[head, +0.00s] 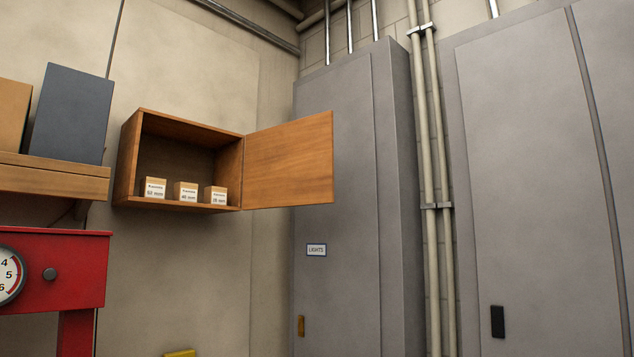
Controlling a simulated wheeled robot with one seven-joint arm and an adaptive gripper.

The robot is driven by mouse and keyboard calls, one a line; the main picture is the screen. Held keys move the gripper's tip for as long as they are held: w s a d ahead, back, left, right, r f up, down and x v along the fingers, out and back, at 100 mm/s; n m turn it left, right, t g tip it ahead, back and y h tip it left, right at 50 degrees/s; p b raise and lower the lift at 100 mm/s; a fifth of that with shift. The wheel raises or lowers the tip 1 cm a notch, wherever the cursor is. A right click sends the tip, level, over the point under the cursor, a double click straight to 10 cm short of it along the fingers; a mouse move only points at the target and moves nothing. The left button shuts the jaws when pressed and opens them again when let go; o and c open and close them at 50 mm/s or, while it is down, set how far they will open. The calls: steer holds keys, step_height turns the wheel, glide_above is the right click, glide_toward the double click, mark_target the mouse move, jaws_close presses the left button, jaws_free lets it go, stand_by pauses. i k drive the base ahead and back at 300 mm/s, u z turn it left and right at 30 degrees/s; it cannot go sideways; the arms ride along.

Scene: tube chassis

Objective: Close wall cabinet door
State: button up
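The wooden wall cabinet (130,160) hangs on the beige wall, left of the middle in the head view. Its door (290,162) stands wide open, hinged on the cabinet's right side and swung out to the right, in front of a grey metal cabinet. Inside, three small labelled boxes (185,192) stand in a row on the cabinet's floor, and none sticks out far past the front edge. I see no handle on the door face in view. My gripper is not in view.
A wooden shelf (60,178) with a dark grey box (72,113) is at the left. Below it stands a red machine (65,268) with a dial. Tall grey metal cabinets (335,230) and pale vertical pipes (432,150) fill the right.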

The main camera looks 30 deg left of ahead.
mark_target(291, 164)
steer(key=u, duration=1.2)
